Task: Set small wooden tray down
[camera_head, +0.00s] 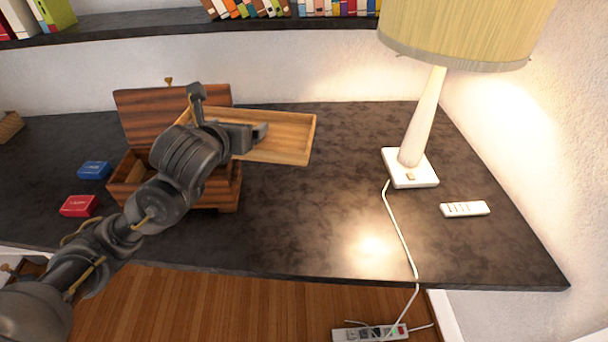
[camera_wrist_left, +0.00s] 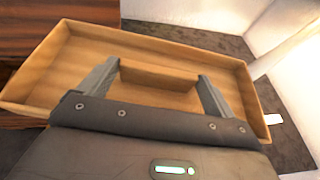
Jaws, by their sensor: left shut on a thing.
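The small wooden tray (camera_head: 291,143) is light brown, shallow and rectangular. It is just right of the open dark wooden box (camera_head: 228,189); I cannot tell whether it touches the desk or is held slightly above it. My left gripper (camera_head: 258,134) reaches over the tray from the left and is shut on it. In the left wrist view, the gripper fingers (camera_wrist_left: 158,74) are inside the tray (camera_wrist_left: 75,62), at either end of a raised wooden piece (camera_wrist_left: 158,80). My arm hides part of the box and the tray's left side. My right gripper is not in view.
The dark desk (camera_head: 310,220) is clear in front of the tray and between it and the lamp (camera_head: 409,165). A lamp cord (camera_head: 402,235) crosses the desk's front edge. A white remote (camera_head: 465,209) lies at right; blue (camera_head: 94,170) and red (camera_head: 80,206) packs lie left.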

